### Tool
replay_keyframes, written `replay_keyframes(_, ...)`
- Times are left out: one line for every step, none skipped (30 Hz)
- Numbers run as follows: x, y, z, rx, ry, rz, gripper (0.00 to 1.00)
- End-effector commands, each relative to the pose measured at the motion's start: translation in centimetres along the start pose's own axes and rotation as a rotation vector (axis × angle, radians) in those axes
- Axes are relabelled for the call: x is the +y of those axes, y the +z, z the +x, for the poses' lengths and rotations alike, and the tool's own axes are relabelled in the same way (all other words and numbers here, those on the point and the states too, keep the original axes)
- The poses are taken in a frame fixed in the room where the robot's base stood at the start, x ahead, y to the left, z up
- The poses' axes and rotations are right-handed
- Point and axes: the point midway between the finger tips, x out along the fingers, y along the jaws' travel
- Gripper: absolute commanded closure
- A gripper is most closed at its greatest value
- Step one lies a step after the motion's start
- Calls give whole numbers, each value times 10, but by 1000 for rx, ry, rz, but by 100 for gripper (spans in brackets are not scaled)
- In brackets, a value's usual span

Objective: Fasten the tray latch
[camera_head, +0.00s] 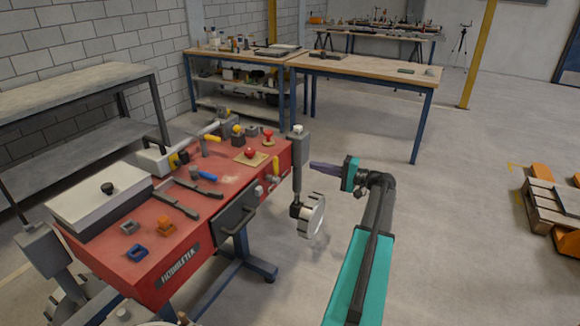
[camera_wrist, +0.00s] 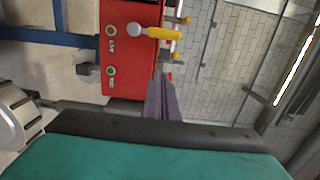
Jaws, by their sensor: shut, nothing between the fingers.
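The red sandbed machine (camera_head: 215,232) stands at left centre in the head view. A yellow-handled lever (camera_wrist: 163,33) with a pale round pivot sits on its red end panel in the wrist view; it looks like the tray latch. A yellow handle (camera_head: 276,166) also shows near the machine's right end in the head view. My gripper (camera_head: 313,166) has purple-grey fingers, pointing left toward that end, just right of the grey post. In the wrist view the fingers (camera_wrist: 160,84) are shut and empty, apart from the yellow handle. Their contact with the panel edge is unclear.
A grey post (camera_head: 298,160) and a silver handwheel (camera_head: 312,215) stand close to my gripper. Two labelled buttons (camera_wrist: 111,71) sit on the end panel. A dark drawer front with a handle (camera_head: 238,218) is on the machine's side.

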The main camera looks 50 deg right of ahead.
Motion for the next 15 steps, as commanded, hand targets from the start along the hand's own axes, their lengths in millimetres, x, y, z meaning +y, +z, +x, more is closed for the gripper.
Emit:
replay_keyframes(0,0,0,1,0,0,100)
replay_keyframes(0,0,1,1,0,0,100)
replay_keyframes(0,0,2,0,1,0,100)
replay_keyframes(0,0,3,0,1,0,100)
replay_keyframes(0,0,4,0,1,0,100)
replay_keyframes(0,0,7,0,1,0,100)
replay_keyframes(0,0,9,0,1,0,100)
replay_keyframes(0,-1,11,0,1,0,100)
replay_keyframes(0,-1,15,1,1,1,100)
replay_keyframes(0,-1,18,1,1,1,100)
replay_keyframes(0,-1,21,1,1,1,100)
replay_keyframes(-1,0,26,0,1,1,100)
replay_keyframes(-1,0,30,-1,1,1,100)
replay_keyframes(-1,-1,35,-1,1,1,100)
replay_keyframes(-1,-1,40,0,1,1,100)
